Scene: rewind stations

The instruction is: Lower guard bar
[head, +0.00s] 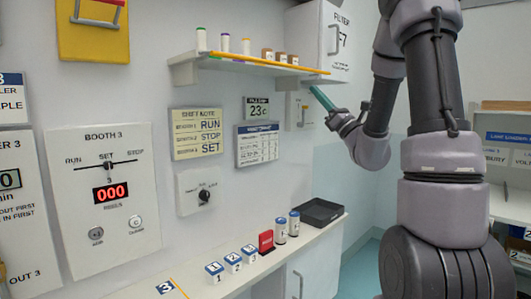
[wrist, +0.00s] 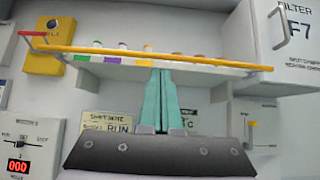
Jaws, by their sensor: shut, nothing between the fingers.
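The guard bar is a long thin yellow bar (head: 265,62) along the front of a wall shelf (head: 235,67). It runs past the shelf's right end in the head view. In the wrist view the bar (wrist: 200,60) crosses above my fingertips, in front of jars and boxes. My gripper (head: 313,89) has teal fingers and is below the bar's right part in the head view. In the wrist view my gripper (wrist: 158,72) is shut and empty, its fingers pointing up towards the shelf front. I cannot tell whether the tips touch the shelf or bar.
Several jars (head: 224,42) and small boxes (head: 280,57) stand on the shelf. A filter cabinet (head: 325,40) is at its right. A yellow wall box (head: 93,32) is at the upper left. Below, a counter (head: 250,270) holds numbered blocks and a black tray (head: 322,212).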

